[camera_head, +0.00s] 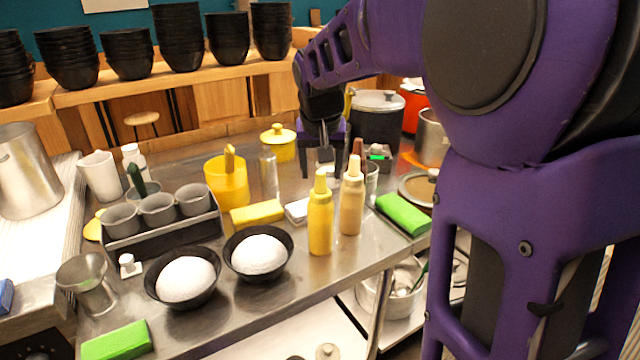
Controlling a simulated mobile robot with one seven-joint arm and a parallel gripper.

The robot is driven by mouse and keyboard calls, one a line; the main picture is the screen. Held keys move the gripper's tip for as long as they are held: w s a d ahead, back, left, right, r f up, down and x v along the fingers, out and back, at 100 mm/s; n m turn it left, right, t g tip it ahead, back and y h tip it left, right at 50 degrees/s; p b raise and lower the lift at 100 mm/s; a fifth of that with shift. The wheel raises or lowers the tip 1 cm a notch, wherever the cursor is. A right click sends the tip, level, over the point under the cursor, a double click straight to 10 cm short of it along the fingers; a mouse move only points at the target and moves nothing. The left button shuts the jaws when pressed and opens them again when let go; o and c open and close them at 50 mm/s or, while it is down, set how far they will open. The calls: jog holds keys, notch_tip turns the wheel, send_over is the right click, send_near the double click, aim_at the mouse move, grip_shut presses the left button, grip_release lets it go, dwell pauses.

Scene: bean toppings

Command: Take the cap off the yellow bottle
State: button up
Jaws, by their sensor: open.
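The yellow bottle (320,224) stands upright near the front edge of the steel table. Its pale yellow cap (321,181) sits on top of it. A tan bottle (351,205) with a cream cap stands just to its right. My gripper (325,168) is above the table, behind the two bottles in the picture, and points down. It is open, with nothing seen between its fingers. Its fingertips are small and partly hard to make out, and it is apart from the yellow cap as far as I can tell.
Two black bowls of white food (261,254) stand left of the bottles. A yellow sponge (257,213), a clear bottle (269,172) and a yellow container (227,184) are behind. A green sponge (403,214) lies right. A large pot (377,122) stands at the back.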

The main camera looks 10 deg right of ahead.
aim_at(321, 172)
jog(key=shift+b+x, duration=0.35)
jog(key=shift+x, duration=0.7)
jog(key=shift+r, duration=0.2)
jog(key=c, duration=1)
notch_tip(321, 172, up, 10)
jog(key=shift+p, duration=1.2)
